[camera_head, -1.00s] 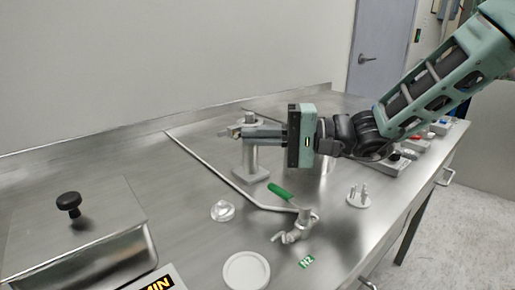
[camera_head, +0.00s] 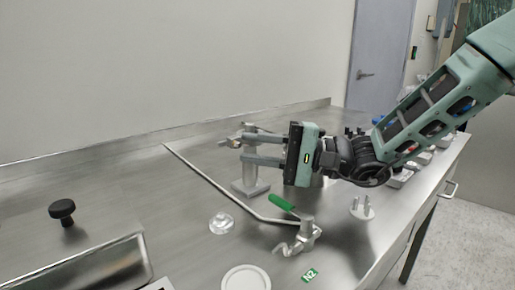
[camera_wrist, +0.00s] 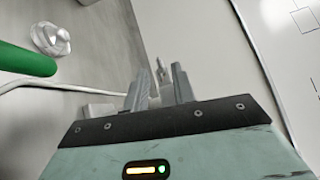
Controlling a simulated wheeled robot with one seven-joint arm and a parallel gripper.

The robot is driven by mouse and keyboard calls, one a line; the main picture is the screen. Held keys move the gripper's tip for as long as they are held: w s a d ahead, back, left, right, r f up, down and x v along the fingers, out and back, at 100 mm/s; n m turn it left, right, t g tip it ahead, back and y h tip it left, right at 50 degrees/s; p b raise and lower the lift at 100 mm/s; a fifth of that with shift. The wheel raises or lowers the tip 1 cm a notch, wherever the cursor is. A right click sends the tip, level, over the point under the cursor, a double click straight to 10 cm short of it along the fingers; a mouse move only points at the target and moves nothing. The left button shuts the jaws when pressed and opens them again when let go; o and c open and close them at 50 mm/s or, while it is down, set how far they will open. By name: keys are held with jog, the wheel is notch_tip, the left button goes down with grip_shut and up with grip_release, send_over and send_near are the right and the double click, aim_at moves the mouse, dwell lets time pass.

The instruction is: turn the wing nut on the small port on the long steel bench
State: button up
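The small port is a grey metal fitting on a post with a square base (camera_head: 249,188), standing on the steel bench (camera_head: 120,195). Its clamp with the wing nut (camera_head: 233,141) is at the top, small and partly hidden by my fingers. My gripper (camera_head: 247,149) reaches in from the right at the height of the clamp, its two fingers apart. In the wrist view, my gripper (camera_wrist: 160,80) shows its fingers spread, with a small light metal part (camera_wrist: 154,94) in the gap between them. I cannot tell whether either finger touches it.
A green-handled valve (camera_head: 285,204) with a bent pipe (camera_head: 200,172) lies in front of the port. A clear cap (camera_head: 221,223), a white disc (camera_head: 246,278) and a pronged piece (camera_head: 361,207) are nearby. The back wall is close behind.

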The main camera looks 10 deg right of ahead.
jog(key=shift+d, duration=0.1)
dwell(0.3)
jog(key=p+v, duration=0.1)
jog(key=v, duration=1.6)
jog(key=shift+d, duration=0.15)
grip_shut()
jog(key=shift+r+p, duration=0.1)
jog(key=shift+p, duration=0.2)
